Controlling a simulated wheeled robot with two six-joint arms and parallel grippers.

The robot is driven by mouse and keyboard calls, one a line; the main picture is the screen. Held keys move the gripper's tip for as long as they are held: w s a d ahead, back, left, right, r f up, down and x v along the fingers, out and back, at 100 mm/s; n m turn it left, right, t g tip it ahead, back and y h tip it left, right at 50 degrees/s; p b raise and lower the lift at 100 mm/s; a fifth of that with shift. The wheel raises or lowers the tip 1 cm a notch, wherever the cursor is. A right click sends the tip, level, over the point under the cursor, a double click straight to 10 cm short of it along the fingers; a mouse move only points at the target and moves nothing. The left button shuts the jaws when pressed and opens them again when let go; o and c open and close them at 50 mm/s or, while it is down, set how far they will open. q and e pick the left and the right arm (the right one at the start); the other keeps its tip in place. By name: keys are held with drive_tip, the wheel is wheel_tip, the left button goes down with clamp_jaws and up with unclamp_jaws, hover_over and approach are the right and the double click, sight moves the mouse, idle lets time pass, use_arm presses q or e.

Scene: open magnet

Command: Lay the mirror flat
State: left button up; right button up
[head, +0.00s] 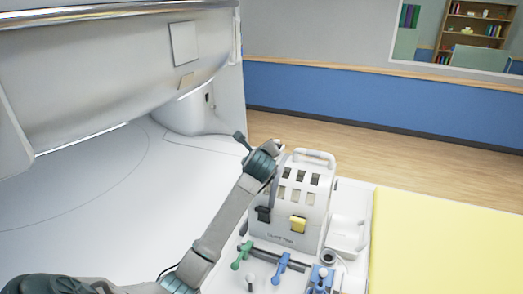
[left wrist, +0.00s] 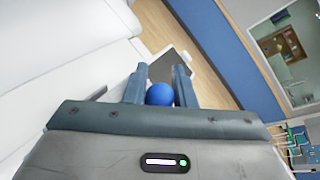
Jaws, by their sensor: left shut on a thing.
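My left gripper (left wrist: 160,85) is shut on a blue ball-shaped knob (left wrist: 159,94), which sits between its two fingers in the left wrist view. A flat dark grey panel (left wrist: 183,66), which looks like the mirror, shows tilted just beyond the fingertips; the fingers hide part of it. In the head view the end of my left arm is beside the upper left of a pale head coil (head: 288,232). A short dark piece (head: 241,140) sticks up there; I cannot tell whether it is gripper or mirror. My right gripper is not in view.
The white magnet (head: 110,70) overhangs the left side. Blue and green levers (head: 281,262) and a yellow clip (head: 298,223) are close to the arm. A yellow pad (head: 450,250) lies clear at right. Wood floor (head: 340,145) is open behind.

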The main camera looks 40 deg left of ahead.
use_arm(q)
drive_tip(key=o, duration=1)
drive_tip(key=shift+s, duration=0.1)
drive_tip(key=shift+s+d+b, duration=0.25)
drive_tip(key=shift+b, duration=0.05)
drive_tip(key=b+v, duration=0.4)
drive_tip(key=v, duration=0.6)
